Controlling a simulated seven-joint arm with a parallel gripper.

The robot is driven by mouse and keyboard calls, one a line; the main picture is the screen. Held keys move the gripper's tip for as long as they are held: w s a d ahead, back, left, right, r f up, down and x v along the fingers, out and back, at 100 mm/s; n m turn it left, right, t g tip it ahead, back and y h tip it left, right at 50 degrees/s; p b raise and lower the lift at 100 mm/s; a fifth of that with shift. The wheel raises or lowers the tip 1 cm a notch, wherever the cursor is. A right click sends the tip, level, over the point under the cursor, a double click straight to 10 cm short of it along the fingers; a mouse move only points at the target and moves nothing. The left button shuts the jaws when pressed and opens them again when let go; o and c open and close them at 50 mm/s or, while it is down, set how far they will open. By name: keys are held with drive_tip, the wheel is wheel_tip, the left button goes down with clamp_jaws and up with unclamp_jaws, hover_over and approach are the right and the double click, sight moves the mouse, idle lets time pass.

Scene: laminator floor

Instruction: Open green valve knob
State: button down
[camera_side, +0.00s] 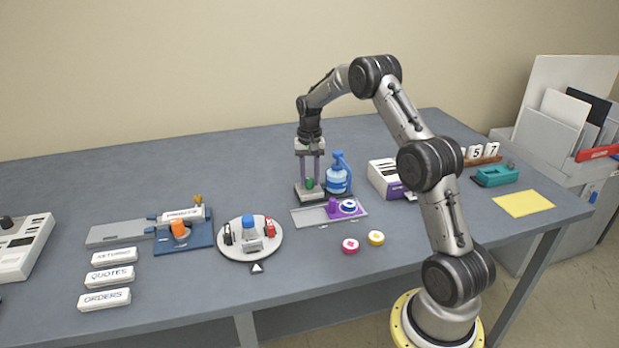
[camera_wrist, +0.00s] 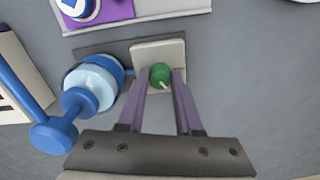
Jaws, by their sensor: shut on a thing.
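The green valve knob (camera_side: 309,183) is small and round, on a pale base block beside a blue bottle-like device (camera_side: 338,174). In the wrist view the green knob (camera_wrist: 160,76) shows a light pointer on its top, angled toward the lower right. The pale block (camera_wrist: 146,54) lies under it. My gripper (camera_side: 310,182) points straight down over the base, with its two purple fingers on either side of the knob. In the wrist view my gripper (camera_wrist: 160,80) is shut on the knob. The finger contact surfaces are partly hidden.
A grey tray with a purple section (camera_side: 335,213) lies just in front. A pink disc (camera_side: 350,245) and a yellow disc (camera_side: 376,238) lie nearer the front edge. A white box (camera_side: 385,178) stands to the right. The table behind the valve is clear.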

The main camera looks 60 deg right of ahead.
sight(309, 179)
drive_tip(key=m, duration=0.6)
drive_tip(key=shift+r, duration=0.1)
drive_tip(key=shift+m, duration=0.3)
idle(0.3)
drive_tip(key=c, duration=0.6)
unclamp_jaws()
wheel_tip(309, 179, up, 14)
drive_tip(key=shift+f, duration=0.15)
